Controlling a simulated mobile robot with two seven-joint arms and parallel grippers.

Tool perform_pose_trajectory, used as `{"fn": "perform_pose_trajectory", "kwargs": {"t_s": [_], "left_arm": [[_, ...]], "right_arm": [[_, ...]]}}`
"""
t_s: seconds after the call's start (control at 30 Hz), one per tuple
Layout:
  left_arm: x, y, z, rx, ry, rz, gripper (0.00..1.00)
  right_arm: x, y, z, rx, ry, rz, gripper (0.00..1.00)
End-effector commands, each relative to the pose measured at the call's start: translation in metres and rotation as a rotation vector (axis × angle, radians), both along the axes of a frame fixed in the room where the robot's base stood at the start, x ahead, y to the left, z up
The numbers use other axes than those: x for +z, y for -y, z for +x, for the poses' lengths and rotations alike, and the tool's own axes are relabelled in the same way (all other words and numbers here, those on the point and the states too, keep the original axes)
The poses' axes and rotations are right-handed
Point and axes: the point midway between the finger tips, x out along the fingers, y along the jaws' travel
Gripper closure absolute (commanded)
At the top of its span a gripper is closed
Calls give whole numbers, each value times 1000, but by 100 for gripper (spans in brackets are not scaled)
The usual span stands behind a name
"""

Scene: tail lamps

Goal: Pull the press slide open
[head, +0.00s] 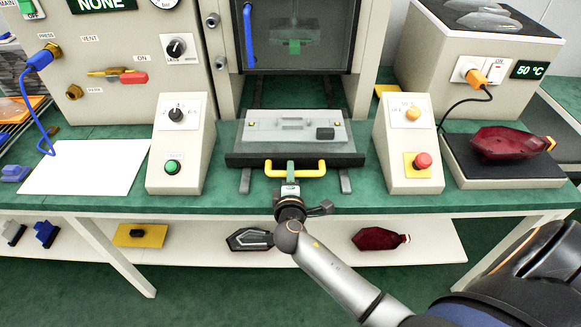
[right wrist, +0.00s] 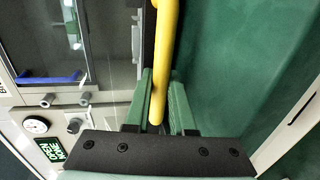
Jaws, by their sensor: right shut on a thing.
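The press slide (head: 250,158) is a dark plate carrying a grey block (head: 265,128). It sits in front of the press opening, over dark rails, with its front near the bench's front edge. A yellow handle (head: 315,173) runs along its front. My right gripper (head: 291,178) reaches up from below and is shut on the handle. In the right wrist view the yellow bar (right wrist: 167,40) passes between the green fingers of my right gripper (right wrist: 157,98). My left gripper is in neither view.
A control box with a green button (head: 172,167) stands left of the slide. Another with a red button (head: 422,160) stands right. A dark red lamp (head: 500,142) lies on the right pad. A lower shelf (head: 210,245) holds several parts beneath the bench.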

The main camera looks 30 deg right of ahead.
Motion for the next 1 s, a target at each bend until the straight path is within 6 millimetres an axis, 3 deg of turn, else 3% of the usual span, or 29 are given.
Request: {"fn": "perform_pose_trajectory", "kwargs": {"t_s": [0.57,0.6,0.7,1.0], "left_arm": [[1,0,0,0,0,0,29],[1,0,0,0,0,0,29],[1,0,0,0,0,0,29],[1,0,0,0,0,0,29]], "right_arm": [[-1,-5,-8,0,-3,1,100],[-1,-5,-8,0,-3,1,76],[-1,-5,-8,0,-2,1,66],[0,-5,-7,0,0,0,66]]}}
